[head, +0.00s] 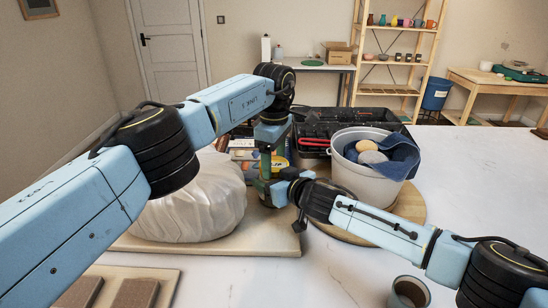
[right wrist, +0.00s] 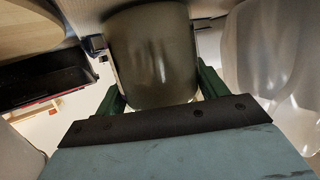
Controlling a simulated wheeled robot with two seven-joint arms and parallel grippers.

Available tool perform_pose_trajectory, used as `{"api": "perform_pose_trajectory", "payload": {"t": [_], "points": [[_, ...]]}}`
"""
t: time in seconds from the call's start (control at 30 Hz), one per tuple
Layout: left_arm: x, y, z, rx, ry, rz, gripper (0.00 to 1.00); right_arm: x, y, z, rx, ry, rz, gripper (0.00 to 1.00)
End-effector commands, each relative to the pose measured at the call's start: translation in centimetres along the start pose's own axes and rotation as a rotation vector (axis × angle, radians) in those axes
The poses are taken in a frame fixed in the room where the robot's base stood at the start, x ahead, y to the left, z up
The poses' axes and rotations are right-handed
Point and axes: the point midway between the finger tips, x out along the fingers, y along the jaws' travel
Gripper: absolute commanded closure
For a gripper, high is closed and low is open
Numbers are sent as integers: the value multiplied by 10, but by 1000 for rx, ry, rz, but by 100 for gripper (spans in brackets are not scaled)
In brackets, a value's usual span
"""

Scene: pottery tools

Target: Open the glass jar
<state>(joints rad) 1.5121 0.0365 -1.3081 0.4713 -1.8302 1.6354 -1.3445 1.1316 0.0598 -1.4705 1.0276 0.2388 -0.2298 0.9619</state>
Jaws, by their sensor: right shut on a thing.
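The glass jar (right wrist: 150,55) fills the upper middle of the right wrist view, brownish and see-through. The green fingers of my right gripper (right wrist: 158,88) lie along its two sides, shut on it. In the head view the jar is mostly hidden behind the grippers, with a little glass showing (head: 279,163). My right gripper (head: 280,188) reaches it there from the right, low down. My left gripper (head: 266,160) points straight down above the jar, at its top. Its fingers overlap the jar, so I cannot tell whether they are open. The lid is not clearly visible.
A white plastic-wrapped lump (head: 195,205) sits left of the jar on a board (head: 262,242). A grey bucket (head: 368,182) with a blue cloth stands right on a round wooden board (head: 410,203). A black tool tray (head: 330,118) lies behind. A small cup (head: 408,292) stands in front.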

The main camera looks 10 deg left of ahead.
Motion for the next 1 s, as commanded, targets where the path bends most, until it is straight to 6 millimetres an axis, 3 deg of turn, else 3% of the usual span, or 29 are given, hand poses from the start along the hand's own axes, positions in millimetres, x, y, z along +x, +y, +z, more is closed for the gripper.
{"api": "perform_pose_trajectory", "payload": {"t": [0.03,0.2,0.6,0.87,0.9,1.0], "points": [[0,0,0,0,0,-1,40,0,0,1,2,-2,1,92],[0,0,0,0,0,-2,61,0,0,1,2,-2,1,92],[0,-1,0,-288,0,-3,62,0,1,1,2,-2,3,92],[0,-1,1,-297,-1,-4,62,0,1,1,2,-2,3,92],[0,-1,1,-297,-1,-4,32,0,2,1,2,-2,3,92],[0,-1,1,-296,-1,-4,19,0,2,1,2,-2,3,92]]}}
